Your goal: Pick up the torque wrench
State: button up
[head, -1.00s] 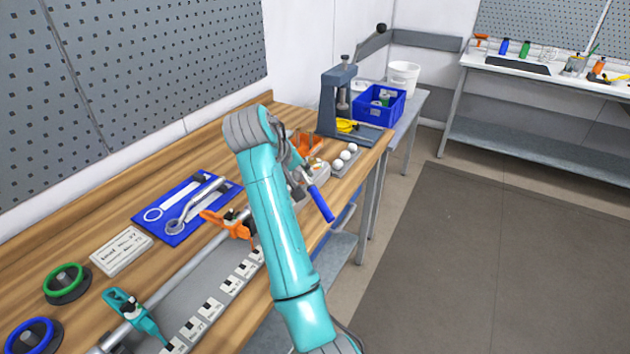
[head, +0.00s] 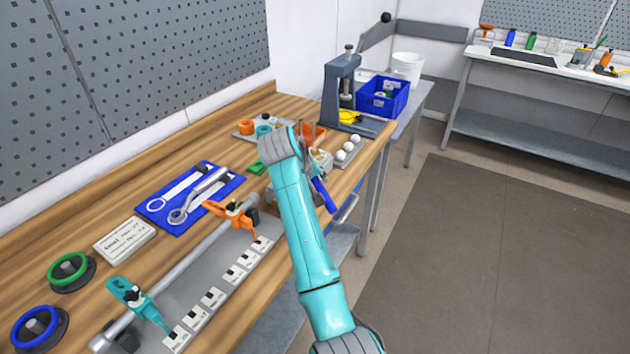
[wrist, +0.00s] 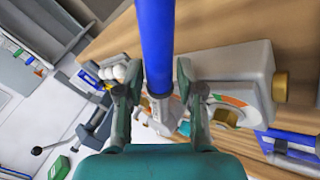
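The torque wrench shows as a blue handle (head: 324,194) with a grey shaft, near the bench's front edge beside my forearm in the head view. In the wrist view its blue handle (wrist: 157,45) runs down from the top edge, and the shaft shows below it between my fingers. My gripper (wrist: 159,85) has one finger on each side of the wrench. Whether both fingers press on it cannot be told. In the head view my arm hides most of my gripper and the wrench's head end.
A grey box with a gold knob (wrist: 281,87) is close right of the wrench in the wrist view. White balls (head: 348,150) in a tray and a grey press (head: 340,100) stand beyond. Clamps (head: 232,213) and a blue mat (head: 190,225) lie left of my arm.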

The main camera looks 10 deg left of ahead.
grip_shut()
notch_tip(320, 180, up, 10)
jog(key=shift+r, duration=0.1)
jog(key=shift+c, duration=1.9)
grip_release()
grip_shut()
